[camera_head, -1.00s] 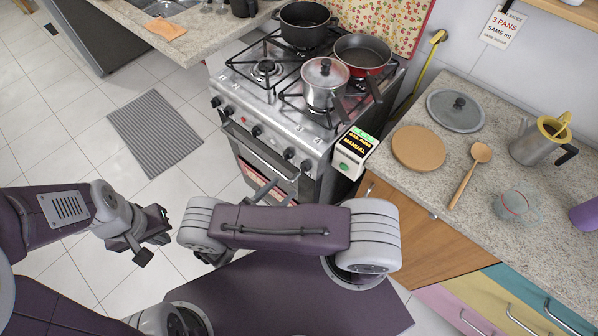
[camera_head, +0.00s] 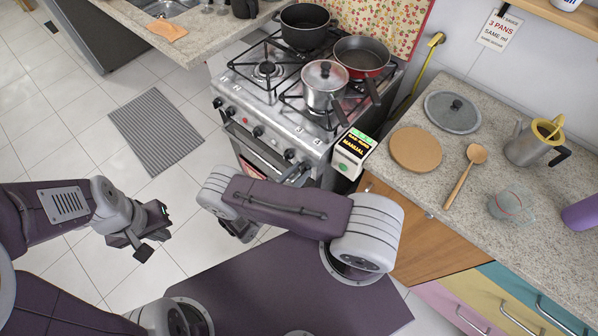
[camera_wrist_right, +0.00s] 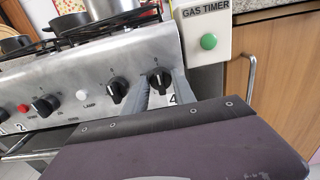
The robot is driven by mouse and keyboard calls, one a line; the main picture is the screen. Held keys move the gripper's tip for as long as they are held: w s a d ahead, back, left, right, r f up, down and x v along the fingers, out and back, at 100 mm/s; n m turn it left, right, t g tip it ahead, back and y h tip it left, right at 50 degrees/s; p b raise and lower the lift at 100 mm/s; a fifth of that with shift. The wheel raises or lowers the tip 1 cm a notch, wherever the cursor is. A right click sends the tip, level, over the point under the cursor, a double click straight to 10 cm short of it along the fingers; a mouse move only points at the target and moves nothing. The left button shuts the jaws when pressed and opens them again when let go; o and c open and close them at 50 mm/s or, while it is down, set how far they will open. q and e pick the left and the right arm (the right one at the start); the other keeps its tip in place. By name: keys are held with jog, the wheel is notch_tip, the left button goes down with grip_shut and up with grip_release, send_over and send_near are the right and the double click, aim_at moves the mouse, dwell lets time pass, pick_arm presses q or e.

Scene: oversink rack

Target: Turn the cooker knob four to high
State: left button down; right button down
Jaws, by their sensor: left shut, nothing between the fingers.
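Knob four (camera_wrist_right: 158,80) is a black cooker knob at the right end of the steel front panel, with a "4" printed below it in the right wrist view. My right gripper (camera_wrist_right: 165,88) has its two grey fingers on either side of this knob. The fingers look open, with some gap at the right finger; contact is hard to tell. In the head view, the right gripper (camera_head: 298,173) is at the cooker's right front corner and partly covers the knob. My left gripper (camera_head: 145,235) is shut and empty over the floor, away from the cooker.
The cooker (camera_head: 270,110) carries a black pot (camera_head: 303,35), a red pan (camera_head: 362,57) and a lidded steel pot (camera_head: 325,85). A gas timer box (camera_head: 352,150) sits just right of knob four. A counter (camera_head: 465,100) stands at the right.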

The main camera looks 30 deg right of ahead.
jog(key=shift+f+n+b, duration=0.15)
jog(key=shift+n+b, duration=0.7)
jog(key=shift+n, duration=0.35)
jog(key=shift+w+a+n+b, duration=0.1)
jog(key=shift+n+b, duration=0.85)
jog(key=shift+n, duration=1.85)
jog(key=shift+w+n+b, duration=0.1)
jog(key=shift+n+b, duration=0.8)
jog(key=shift+n, duration=1.9)
jog(key=c, duration=1.1)
grip_release()
jog(key=shift+o, duration=0.2)
